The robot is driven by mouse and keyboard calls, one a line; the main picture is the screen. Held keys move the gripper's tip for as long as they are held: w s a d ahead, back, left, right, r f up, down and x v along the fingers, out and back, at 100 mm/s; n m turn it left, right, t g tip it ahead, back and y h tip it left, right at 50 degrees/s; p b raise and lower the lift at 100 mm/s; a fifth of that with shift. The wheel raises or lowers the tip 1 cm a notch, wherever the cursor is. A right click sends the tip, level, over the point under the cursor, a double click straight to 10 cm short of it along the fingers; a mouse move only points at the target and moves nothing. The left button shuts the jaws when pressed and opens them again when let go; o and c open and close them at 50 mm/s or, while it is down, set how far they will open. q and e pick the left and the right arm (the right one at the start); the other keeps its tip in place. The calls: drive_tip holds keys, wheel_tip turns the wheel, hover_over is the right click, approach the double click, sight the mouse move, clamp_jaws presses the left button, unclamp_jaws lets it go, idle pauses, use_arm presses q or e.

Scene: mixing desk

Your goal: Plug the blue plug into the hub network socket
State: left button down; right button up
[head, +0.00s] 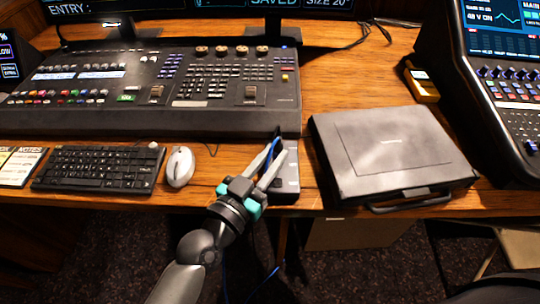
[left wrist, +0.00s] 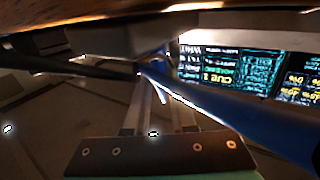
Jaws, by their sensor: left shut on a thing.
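My left gripper (head: 277,152) reaches in from the front edge of the desk, its fingers over the small dark hub (head: 291,184). It is shut on the blue plug (head: 272,148), which shows as a thin blue piece between the fingers. In the left wrist view the blue cable (left wrist: 235,118) runs from between the fingers toward the lower right. The plug's tip and the network socket cannot be made out, so I cannot tell whether they touch. My right gripper is not in view.
A closed rugged laptop (head: 392,150) sits close to the right of the hub. A large mixing console (head: 150,118) stands behind it. A white mouse (head: 180,166) and a keyboard (head: 98,168) lie to the left. Blue cable (head: 262,279) hangs below the desk edge.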

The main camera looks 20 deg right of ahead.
use_arm(q)
drive_tip(key=shift+f, duration=0.45)
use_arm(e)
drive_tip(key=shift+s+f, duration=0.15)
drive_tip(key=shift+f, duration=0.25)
use_arm(q)
drive_tip(key=c, duration=0.7)
unclamp_jaws()
drive_tip(key=shift+f, duration=0.1)
drive_tip(key=shift+o, duration=0.2)
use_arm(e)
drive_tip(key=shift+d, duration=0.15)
use_arm(q)
drive_tip(key=v, duration=1.5)
drive_tip(key=shift+s+a+r, duration=0.2)
drive_tip(key=shift+a, duration=0.05)
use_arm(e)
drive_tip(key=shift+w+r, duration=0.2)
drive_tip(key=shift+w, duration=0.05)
use_arm(q)
drive_tip(key=shift+p, duration=0.3)
